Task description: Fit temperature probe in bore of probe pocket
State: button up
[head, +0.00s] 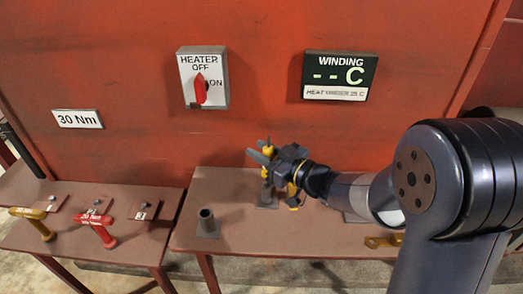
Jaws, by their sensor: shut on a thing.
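My gripper (263,160) is above the right-hand bench, near the red wall. It is shut on the temperature probe, which is too small and too covered by the grey and yellow fingers to make out clearly. A short grey upright socket on a square plate (206,221), which looks like the probe pocket, stands at the bench's left end. Its top opening looks dark and empty. My gripper is to the right of it and farther back, apart from it. Another grey plate (268,199) lies below my gripper, partly hidden by it.
The left bench holds a yellow-handled tool (34,222), a red-handled tool (98,228) and small plates. A heater switch (202,78), a winding display (340,76) and a 30 Nm sign (77,119) are on the wall. A brass piece (380,241) lies at right, partly behind my arm.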

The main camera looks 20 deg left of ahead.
jog(key=shift+r, duration=0.1)
notch_tip(320, 180, up, 2)
jog(key=shift+r+p, duration=0.2)
jog(key=shift+p, duration=0.85)
jog(key=shift+f+b, duration=1.1)
jog(key=shift+f, duration=0.25)
dwell(0.5)
jog(key=o, duration=1.1)
jog(key=v, duration=1)
jog(key=shift+s+d, duration=0.15)
jog(key=shift+d, duration=0.25)
jog(key=shift+a, duration=0.1)
